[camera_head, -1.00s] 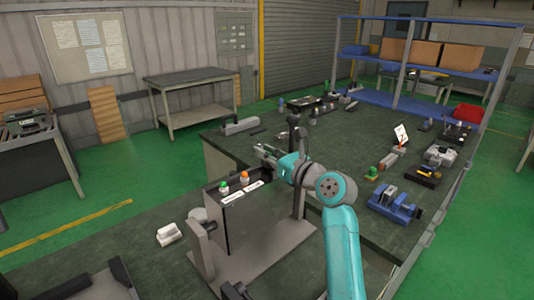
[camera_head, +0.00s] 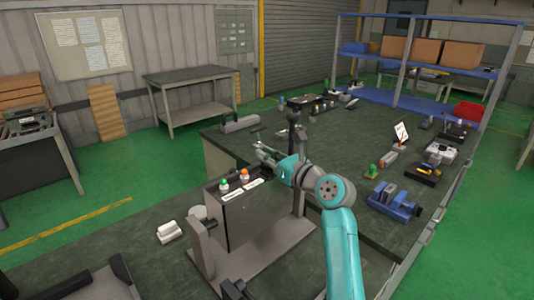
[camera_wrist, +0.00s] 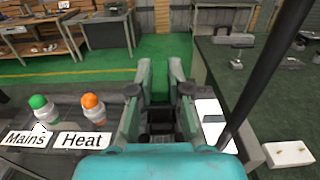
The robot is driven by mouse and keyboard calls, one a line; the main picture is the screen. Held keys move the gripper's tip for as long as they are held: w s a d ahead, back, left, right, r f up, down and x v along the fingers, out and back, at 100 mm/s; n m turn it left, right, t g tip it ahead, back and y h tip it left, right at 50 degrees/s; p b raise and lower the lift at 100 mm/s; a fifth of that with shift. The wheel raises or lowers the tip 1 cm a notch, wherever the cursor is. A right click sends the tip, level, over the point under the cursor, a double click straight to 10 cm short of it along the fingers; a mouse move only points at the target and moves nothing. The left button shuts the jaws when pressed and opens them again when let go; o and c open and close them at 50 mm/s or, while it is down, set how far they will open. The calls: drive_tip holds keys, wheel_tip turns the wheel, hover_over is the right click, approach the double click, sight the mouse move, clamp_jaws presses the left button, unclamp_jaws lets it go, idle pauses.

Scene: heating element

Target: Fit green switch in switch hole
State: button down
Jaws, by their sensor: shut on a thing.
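The panel box (camera_head: 232,222) is grey and upright. Its top carries a green lamp (camera_wrist: 39,104) over a "Mains" label and an orange lamp (camera_wrist: 92,104) over a "Heat" label. A white plate with a dark patch (camera_wrist: 213,119) lies just right of the fingers. The switch hole cannot be made out.
A dark post (camera_head: 293,125) stands close behind my gripper, and a dark rod crosses the wrist view. A white block (camera_head: 169,231) lies left of the box. A green-topped part (camera_head: 371,170) and a blue fixture (camera_head: 394,203) sit on the bench to the right.

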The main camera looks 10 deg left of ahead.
drive_tip(key=shift+f, duration=1)
drive_tip(key=c, duration=1)
unclamp_jaws()
drive_tip(key=shift+c, duration=0.2)
drive_tip(key=v, duration=1.2)
